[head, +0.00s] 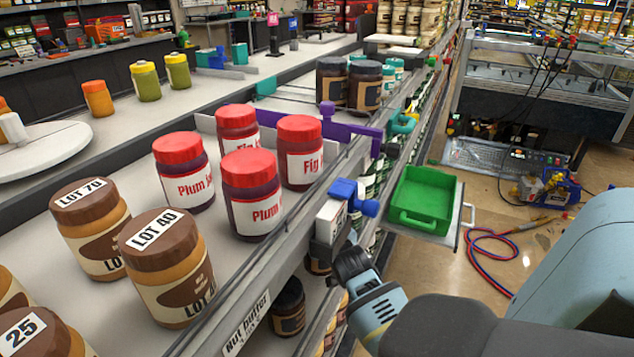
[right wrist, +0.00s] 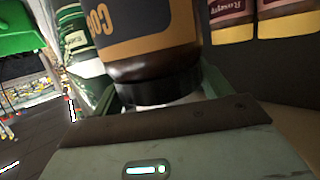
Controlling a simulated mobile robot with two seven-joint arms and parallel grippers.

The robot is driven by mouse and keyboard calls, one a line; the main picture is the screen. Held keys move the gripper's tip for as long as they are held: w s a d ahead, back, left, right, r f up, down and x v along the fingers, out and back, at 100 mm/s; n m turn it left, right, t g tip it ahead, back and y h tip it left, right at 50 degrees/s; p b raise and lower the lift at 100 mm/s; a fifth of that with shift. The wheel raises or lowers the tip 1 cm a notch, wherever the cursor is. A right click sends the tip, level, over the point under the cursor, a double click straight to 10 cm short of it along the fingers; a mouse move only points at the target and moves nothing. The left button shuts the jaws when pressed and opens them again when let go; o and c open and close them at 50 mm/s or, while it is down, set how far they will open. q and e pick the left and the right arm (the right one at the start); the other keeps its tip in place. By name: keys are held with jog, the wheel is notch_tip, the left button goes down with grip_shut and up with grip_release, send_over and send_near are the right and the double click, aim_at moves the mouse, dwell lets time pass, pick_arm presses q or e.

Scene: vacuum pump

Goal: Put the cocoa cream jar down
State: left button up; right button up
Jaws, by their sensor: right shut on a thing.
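The cocoa cream jar (right wrist: 150,62) is close up in the right wrist view. It has a dark body, a dark lid and a dark label with orange letters that read upside down, partly cut off. My right gripper (right wrist: 160,98) is shut on it at the lid end, with a green finger on each side. In the head view my right arm reaches down beside the front shelf edge. Its fingertips are hidden there, and I cannot make out the held jar. I cannot tell whether the jar touches a surface. My left gripper is not in view.
Green-and-white jars (right wrist: 78,38) and pink-labelled jars (right wrist: 232,22) flank the held jar. In the head view, red-lidded jars (head: 252,195) and brown-lidded jars (head: 168,268) crowd the upper shelf. A dark jar (head: 288,308) stands below.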

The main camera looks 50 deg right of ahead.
jog(key=f, duration=0.2)
jog(key=shift+w+a+f+b, duration=0.3)
jog(key=shift+a+f, duration=0.05)
jog(key=shift+a, duration=0.05)
jog(key=shift+f, duration=0.25)
jog(key=o, duration=2)
jog(key=shift+f, duration=0.25)
jog(key=shift+o, duration=0.2)
jog(key=p+v, duration=0.1)
jog(key=v, duration=1.1)
jog(key=shift+r, duration=0.1)
